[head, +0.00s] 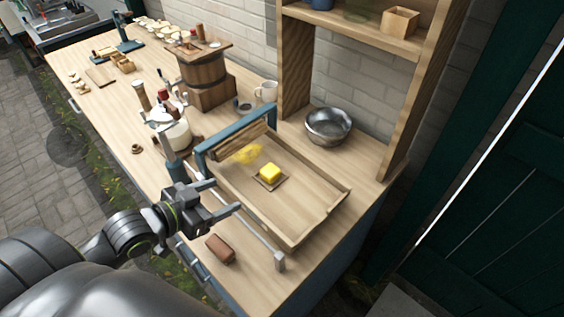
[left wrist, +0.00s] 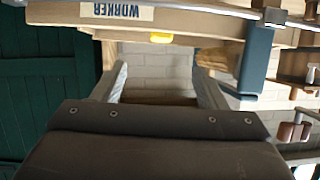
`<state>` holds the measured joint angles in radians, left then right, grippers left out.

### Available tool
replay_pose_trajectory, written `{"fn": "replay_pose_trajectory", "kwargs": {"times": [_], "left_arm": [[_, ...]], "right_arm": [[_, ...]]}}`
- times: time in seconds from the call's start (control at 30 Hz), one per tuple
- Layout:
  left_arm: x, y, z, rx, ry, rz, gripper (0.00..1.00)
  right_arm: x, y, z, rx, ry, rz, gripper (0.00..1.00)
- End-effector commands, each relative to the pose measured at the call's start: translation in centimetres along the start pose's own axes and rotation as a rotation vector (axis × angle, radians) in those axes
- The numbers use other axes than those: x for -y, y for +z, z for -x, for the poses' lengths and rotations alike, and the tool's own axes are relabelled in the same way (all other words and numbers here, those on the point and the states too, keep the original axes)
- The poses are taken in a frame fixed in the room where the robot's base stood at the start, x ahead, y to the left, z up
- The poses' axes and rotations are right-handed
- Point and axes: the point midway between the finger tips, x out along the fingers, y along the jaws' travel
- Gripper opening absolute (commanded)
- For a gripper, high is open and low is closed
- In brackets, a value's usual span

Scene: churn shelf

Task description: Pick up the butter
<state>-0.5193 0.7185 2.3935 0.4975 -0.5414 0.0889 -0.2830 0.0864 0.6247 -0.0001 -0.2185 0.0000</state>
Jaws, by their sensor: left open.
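The butter (head: 270,174) is a small yellow block on a little brown square (head: 262,184) inside a wooden tray (head: 319,226). Its yellow edge also shows in the left wrist view (left wrist: 160,38), mostly hidden by wood. My left gripper (head: 226,196) is open, its fingers empty, just outside the tray's near side and left of the butter in the head view. In the left wrist view the open fingers (left wrist: 158,75) spread below the butter, with a gap between them and it. My right gripper is in neither view.
A blue frame (head: 240,127) spans the tray's left end, with a yellow smear beside it. A metal rail runs along the near side to a small post (head: 280,262). A reddish-brown block (head: 220,248) lies at the front. A metal bowl (head: 328,126) stands behind; a wooden churn (head: 203,75) stands farther left.

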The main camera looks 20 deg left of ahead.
Motion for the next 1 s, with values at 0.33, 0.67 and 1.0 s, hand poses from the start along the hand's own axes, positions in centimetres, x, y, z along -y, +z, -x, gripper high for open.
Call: {"fn": "replay_pose_trajectory", "kwargs": {"times": [0.33, 0.67, 1.0], "left_arm": [[-0.1, -0.2, -4.7, -0.007, 0.000, 0.006, 0.66], [0.0, -0.3, -10.2, -0.003, 0.001, 0.004, 0.66], [0.1, -0.5, -12.6, -0.002, 0.001, 0.002, 0.66]], "right_arm": [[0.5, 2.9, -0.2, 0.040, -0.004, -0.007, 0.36], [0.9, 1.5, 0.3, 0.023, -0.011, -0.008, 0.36], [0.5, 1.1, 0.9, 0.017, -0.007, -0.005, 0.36]]}}
